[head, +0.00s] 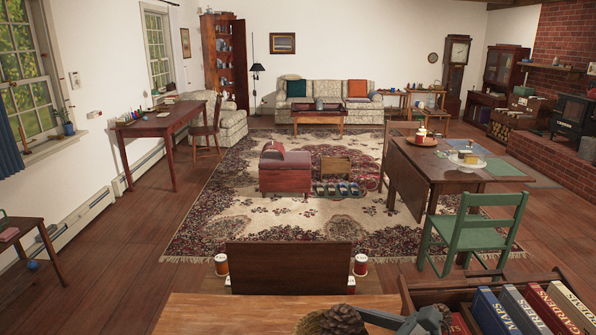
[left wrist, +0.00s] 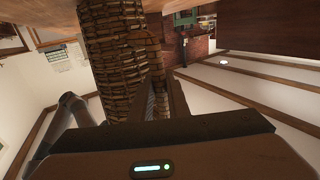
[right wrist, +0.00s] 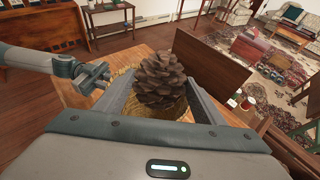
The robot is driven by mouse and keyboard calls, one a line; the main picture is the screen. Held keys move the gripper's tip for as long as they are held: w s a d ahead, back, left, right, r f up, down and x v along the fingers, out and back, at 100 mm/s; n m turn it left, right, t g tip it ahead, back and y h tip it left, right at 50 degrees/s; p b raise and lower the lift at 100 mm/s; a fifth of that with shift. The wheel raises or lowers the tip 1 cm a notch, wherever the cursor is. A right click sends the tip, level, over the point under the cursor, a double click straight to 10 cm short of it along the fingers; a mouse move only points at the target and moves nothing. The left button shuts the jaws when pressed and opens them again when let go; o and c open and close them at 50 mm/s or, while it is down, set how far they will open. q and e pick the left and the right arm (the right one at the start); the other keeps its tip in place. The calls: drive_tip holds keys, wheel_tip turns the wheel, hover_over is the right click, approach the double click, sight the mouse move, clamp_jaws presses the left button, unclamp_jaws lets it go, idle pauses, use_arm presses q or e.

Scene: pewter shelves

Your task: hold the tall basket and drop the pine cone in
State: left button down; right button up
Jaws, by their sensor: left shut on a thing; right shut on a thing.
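The brown pine cone (right wrist: 162,75) sits between the fingers of my right gripper (right wrist: 157,80), which is shut on it. It also shows at the bottom edge of the head view (head: 343,321). The tall basket (left wrist: 108,70) is brown and woven and fills the upper middle of the left wrist view. My left gripper (left wrist: 158,88) is shut on its woven side or rim. In the right wrist view the pale basket rim (right wrist: 122,82) shows below and around the pine cone, so the cone is over the opening. The basket's inside is mostly hidden by the cone.
A wooden top (head: 215,315) lies at the front, with an upright brown panel (head: 288,267) behind it. Red-and-white jars (head: 360,265) stand beside the panel. A crate of books (head: 525,310) is at the front right, near a green chair (head: 475,235).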

drive_tip(key=shift+f, duration=1.15)
drive_tip(key=o, duration=1.1)
drive_tip(key=shift+o, duration=0.2)
drive_tip(key=shift+w+d+r, duration=0.1)
